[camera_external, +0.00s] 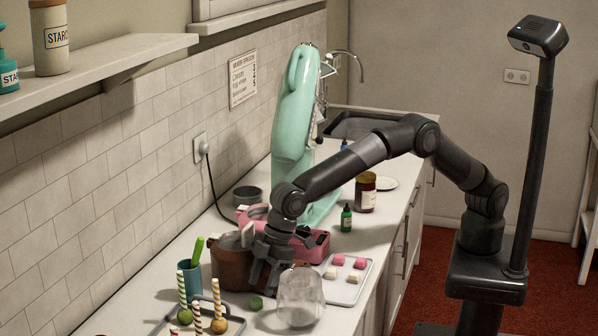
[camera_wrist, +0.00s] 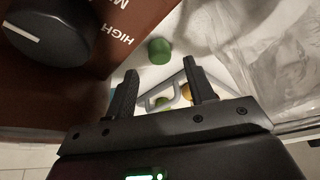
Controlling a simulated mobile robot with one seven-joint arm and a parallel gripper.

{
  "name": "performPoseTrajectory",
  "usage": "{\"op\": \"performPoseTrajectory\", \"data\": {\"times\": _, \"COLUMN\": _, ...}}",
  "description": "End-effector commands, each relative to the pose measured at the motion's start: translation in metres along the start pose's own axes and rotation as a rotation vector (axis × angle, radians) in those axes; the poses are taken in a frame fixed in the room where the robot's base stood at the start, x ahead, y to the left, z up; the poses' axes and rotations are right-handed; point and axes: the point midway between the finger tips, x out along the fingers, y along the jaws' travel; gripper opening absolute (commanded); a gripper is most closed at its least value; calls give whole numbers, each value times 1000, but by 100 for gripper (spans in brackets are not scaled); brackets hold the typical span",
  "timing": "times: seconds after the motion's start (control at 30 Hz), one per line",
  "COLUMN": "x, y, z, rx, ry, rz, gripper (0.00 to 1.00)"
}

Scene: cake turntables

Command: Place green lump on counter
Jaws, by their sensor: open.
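The green lump (camera_external: 256,303) is a small, short rounded piece resting on the white counter (camera_external: 347,316), just in front of a brown appliance. In the wrist view the lump (camera_wrist: 160,51) lies beyond my fingertips, roughly in line with the gap between them. My gripper (camera_external: 262,284) points down close beside the brown appliance, above and near the lump. In the wrist view my gripper (camera_wrist: 158,76) has its two fingers apart with nothing between them; the lump is not held.
The brown appliance (camera_external: 222,268) with a knob (camera_wrist: 48,30) is close on one side, a clear glass jar (camera_external: 300,297) on the other. A tray with striped-stick balls (camera_external: 219,325) is at the front. A tray of pink and cream pieces (camera_external: 345,291) lies right.

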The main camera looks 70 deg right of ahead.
Motion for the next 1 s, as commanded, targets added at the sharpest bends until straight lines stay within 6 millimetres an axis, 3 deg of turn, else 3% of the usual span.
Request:
{"op": "performPoseTrajectory", "data": {"times": 0.13, "x": -35, "y": 0, "z": -1, "rx": 0, "ry": 3, "rz": 1, "gripper": 49}}
{"op": "performPoseTrajectory", "data": {"times": 0.33, "x": -66, "y": 0, "z": 0, "rx": 0, "ry": 1, "rz": 0, "gripper": 49}}
{"op": "performPoseTrajectory", "data": {"times": 0.77, "x": -80, "y": 1, "z": 1, "rx": 2, "ry": -1, "rz": 1, "gripper": 49}}
{"op": "performPoseTrajectory", "data": {"times": 0.87, "x": -91, "y": 12, "z": 6, "rx": 18, "ry": 0, "rz": 8, "gripper": 49}}
{"op": "performPoseTrajectory", "data": {"times": 1.0, "x": -129, "y": 53, "z": 32, "rx": 80, "ry": -3, "rz": 34, "gripper": 49}}
